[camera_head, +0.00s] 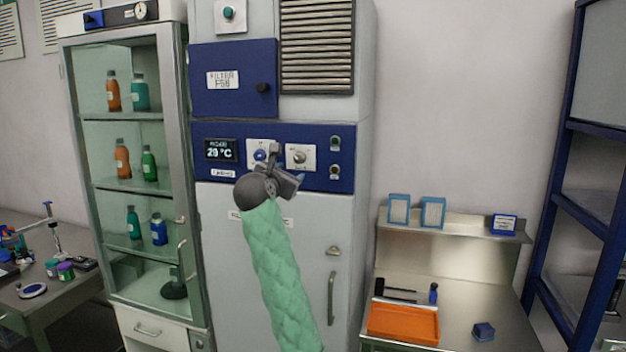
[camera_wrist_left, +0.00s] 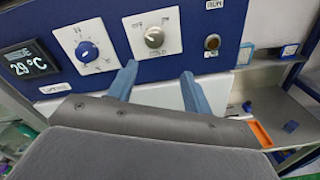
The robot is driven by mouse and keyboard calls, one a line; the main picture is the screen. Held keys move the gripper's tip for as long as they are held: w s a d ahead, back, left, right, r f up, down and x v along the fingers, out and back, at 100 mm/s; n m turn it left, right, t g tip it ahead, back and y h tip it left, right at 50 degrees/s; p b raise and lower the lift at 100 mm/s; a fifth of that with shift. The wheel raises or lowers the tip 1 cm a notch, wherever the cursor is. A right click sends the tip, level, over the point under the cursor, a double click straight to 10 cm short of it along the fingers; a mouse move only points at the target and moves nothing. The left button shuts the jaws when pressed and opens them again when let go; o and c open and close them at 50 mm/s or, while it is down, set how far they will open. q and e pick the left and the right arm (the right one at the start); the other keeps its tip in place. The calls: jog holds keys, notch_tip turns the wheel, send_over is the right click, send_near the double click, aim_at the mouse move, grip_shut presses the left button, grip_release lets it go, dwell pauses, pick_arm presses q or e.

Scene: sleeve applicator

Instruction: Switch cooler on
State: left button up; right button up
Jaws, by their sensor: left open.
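The cooler is a tall grey cabinet (camera_head: 348,210) with a blue control panel (camera_head: 345,150). Its display (camera_head: 221,150) reads 29 °C and shows in the left wrist view (camera_wrist_left: 22,63). A blue dial (camera_wrist_left: 88,51) on a white plate sits beside it. Right of that is a grey knob (camera_wrist_left: 154,37) on a plate marked OFF and COLD; it also shows in the head view (camera_head: 299,156). I cannot tell its exact setting. My left gripper (camera_head: 288,168) is open and empty in front of the panel, its fingers (camera_wrist_left: 160,72) just below the knob and apart from it.
Two small round controls (camera_head: 335,142) sit at the panel's right end. A glass cabinet (camera_head: 130,200) with bottles stands left. A metal bench (camera_head: 465,265) with an orange tray (camera_head: 403,323) stands right, near a blue rack (camera_head: 580,200). The cooler's lower door has a handle (camera_head: 331,298).

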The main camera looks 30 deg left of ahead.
aim_at(298, 160)
pick_arm(q)
jog(key=shift+n, duration=0.5)
jog(key=w+p, duration=0.1)
jog(key=w, duration=0.1)
jog(key=w+a+r+p, duration=0.1)
jog(key=w+p, duration=0.1)
jog(key=w+a+p, duration=0.1)
jog(key=w, duration=0.1)
jog(key=shift+w+a+r, duration=0.15)
jog(key=shift+w+r, duration=0.25)
jog(key=shift+w+a+f, duration=0.1)
jog(key=shift+w, duration=0.35)
pick_arm(e)
jog(key=s+r, duration=0.3)
jog(key=shift+s+d, duration=0.35)
jog(key=shift+s, duration=0.05)
pick_arm(q)
jog(key=c, duration=1)
pick_arm(e)
jog(key=shift+a, duration=0.1)
